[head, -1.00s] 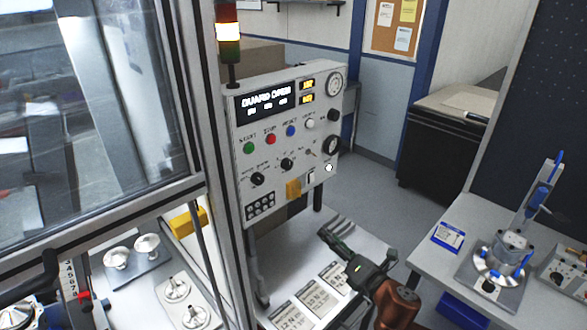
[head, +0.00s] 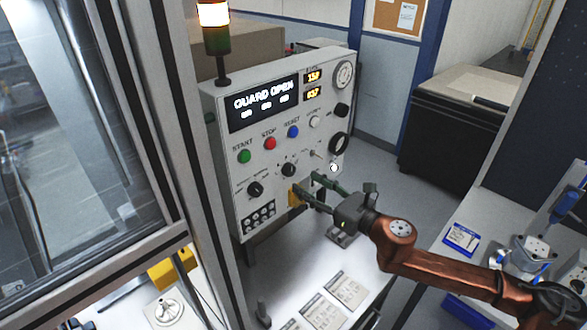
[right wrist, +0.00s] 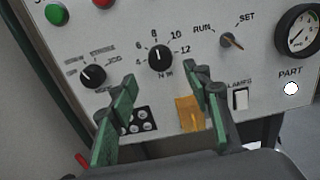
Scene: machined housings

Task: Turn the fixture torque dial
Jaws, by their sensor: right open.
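My right gripper (head: 307,183) is in front of the panel, just below and right of the dial. In the right wrist view its open green fingers (right wrist: 160,80) stand apart below the dial, with nothing between them. Contact with the panel cannot be told. My left gripper is not in view.
Another black knob (right wrist: 93,76) is left of the dial; a RUN/SET switch (right wrist: 232,41) is right. A yellow part (right wrist: 189,113) and white rocker (right wrist: 240,98) sit below, close to the right finger. The display (head: 264,101) reads GUARD OPEN. A glass-doored frame stands left.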

